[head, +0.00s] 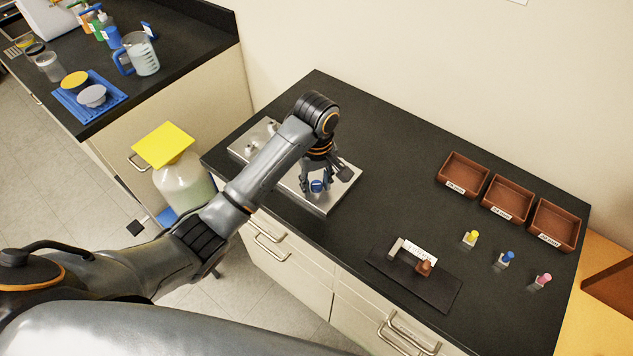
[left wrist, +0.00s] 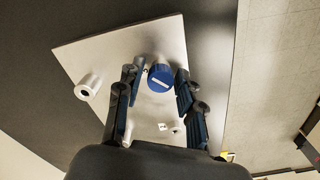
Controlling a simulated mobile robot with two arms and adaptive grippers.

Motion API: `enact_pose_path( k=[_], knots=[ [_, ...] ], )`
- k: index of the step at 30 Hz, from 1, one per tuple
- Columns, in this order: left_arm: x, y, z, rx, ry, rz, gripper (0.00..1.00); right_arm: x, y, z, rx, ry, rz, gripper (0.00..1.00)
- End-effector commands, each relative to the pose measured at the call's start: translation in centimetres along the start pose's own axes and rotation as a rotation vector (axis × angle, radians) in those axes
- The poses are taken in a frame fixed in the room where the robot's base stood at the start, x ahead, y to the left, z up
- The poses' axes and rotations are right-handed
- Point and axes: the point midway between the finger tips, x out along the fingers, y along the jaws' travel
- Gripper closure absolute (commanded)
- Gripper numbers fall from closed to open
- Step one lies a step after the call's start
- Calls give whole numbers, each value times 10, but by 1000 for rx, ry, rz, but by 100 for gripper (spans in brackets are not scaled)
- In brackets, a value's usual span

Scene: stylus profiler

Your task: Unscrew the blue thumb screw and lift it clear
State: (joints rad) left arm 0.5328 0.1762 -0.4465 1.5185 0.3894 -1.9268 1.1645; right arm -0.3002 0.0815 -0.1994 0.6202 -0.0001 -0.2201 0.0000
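The blue thumb screw (head: 317,186) stands on a silver metal plate near the front left edge of the black bench. In the left wrist view its round blue knob (left wrist: 161,78) with a white mark lies between the fingers at their tip end. My left gripper (head: 318,184) points down over the plate. In the left wrist view the left gripper (left wrist: 158,84) is open, with a finger on each side of the knob and small gaps visible. Whether the left finger touches it I cannot tell. My right gripper is in neither view.
The silver plate (left wrist: 90,50) also bears a grey cylindrical post (left wrist: 88,87). Three brown bins (head: 462,174) stand at the back right. Yellow, blue and pink-topped pieces (head: 471,238) stand before them. A dark mat (head: 432,289) with a small fixture lies at the front.

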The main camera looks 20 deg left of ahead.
Motion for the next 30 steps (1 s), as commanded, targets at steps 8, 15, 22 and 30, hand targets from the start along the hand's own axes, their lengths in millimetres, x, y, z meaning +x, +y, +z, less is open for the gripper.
enact_pose_path(
  k=[8,15,22,30],
  knots=[
    [0,0,-1,484,2,-2,63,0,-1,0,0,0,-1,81],
    [0,0,0,910,2,-3,63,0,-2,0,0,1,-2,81],
    [0,0,0,1317,2,-3,63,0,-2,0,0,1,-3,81],
    [-1,0,0,1791,1,-4,63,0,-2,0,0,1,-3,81]
  ],
)
